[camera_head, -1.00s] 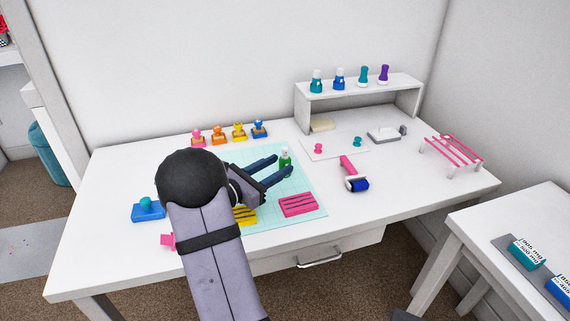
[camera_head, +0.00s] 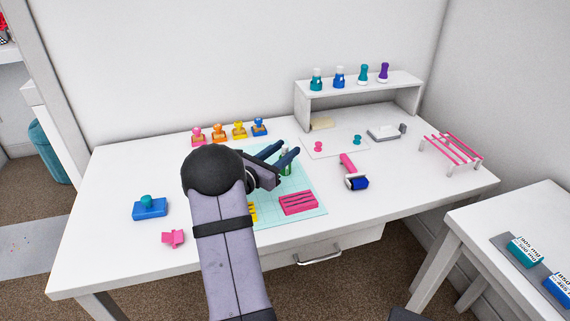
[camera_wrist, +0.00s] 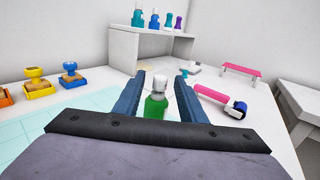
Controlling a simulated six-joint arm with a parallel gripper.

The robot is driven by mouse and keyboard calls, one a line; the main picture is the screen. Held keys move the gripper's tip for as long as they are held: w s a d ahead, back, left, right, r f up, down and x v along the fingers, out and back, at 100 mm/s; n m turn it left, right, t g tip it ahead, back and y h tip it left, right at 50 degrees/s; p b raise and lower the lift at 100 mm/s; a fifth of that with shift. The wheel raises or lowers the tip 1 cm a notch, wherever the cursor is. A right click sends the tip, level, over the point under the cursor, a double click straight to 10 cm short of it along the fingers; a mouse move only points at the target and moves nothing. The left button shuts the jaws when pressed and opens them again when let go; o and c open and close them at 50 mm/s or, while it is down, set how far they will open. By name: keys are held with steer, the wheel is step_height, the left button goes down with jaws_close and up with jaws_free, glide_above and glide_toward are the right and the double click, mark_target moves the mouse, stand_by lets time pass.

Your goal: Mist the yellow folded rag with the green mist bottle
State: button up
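The green mist bottle (camera_head: 286,168) stands upright on the light teal cutting mat (camera_head: 312,187). In the wrist view the bottle (camera_wrist: 155,107) with its pale top sits between the fingers of my gripper (camera_wrist: 160,76), closer to the left finger. My gripper (camera_head: 288,150) is open, and a gap shows beside the bottle on the right. The yellow folded rag (camera_head: 253,212) lies on the mat in front of the bottle, mostly hidden behind my arm.
Several stamps (camera_head: 239,130) line the back, and a blue-headed roller (camera_head: 357,183) lies to the right. A shelf (camera_head: 357,88) holds bottles.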

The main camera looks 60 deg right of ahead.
steer(key=shift+s+d, duration=0.2)
steer(key=shift+d, duration=0.95)
steer(key=shift+s+d, duration=0.15)
steer(key=shift+d, duration=1)
jaws_close()
